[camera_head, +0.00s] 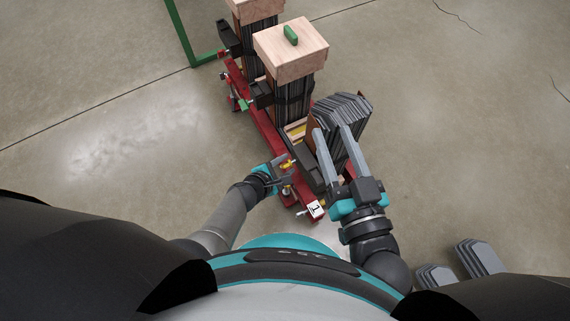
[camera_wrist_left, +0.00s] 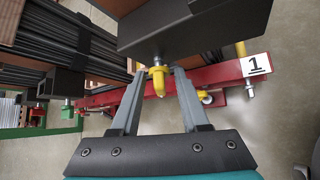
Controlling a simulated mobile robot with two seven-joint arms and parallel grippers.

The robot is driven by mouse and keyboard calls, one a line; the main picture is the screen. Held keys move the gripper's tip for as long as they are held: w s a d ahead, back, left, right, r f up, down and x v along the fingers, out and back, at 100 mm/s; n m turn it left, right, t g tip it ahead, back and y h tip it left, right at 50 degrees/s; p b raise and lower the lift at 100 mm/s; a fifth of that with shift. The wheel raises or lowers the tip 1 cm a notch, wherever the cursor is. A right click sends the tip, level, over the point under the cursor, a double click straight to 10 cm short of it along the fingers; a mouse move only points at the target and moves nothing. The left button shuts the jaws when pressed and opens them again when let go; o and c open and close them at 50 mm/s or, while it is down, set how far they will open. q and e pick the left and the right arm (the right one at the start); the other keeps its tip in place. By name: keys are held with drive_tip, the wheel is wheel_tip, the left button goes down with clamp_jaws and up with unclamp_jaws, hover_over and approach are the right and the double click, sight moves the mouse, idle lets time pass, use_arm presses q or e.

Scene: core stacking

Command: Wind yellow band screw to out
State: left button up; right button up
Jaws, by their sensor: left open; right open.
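The yellow screw (camera_wrist_left: 157,82) hangs below a dark block (camera_wrist_left: 200,25) in the left wrist view. It also shows as a small yellow-orange spot in the head view (camera_head: 287,164). My left gripper (camera_head: 284,168) is open, with one finger on each side of the screw in the left wrist view (camera_wrist_left: 155,88); I cannot tell whether either finger touches it. My right gripper (camera_head: 332,130) is open, its two long fingers over the near side of a fanned stack of dark sheets (camera_head: 352,108). Whether the fingers touch the sheets is unclear.
A red frame (camera_head: 262,122) runs under the stacks and carries a "1" label (camera_head: 315,209). A wooden-topped stack (camera_head: 290,50) with a green handle stands farther back. A green frame (camera_head: 183,35) is at upper left. Grey sheets (camera_head: 478,258) lie at lower right. Left floor is clear.

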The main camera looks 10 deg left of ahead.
use_arm(q)
drive_tip(key=shift+c, duration=0.3)
clamp_jaws()
idle(0.3)
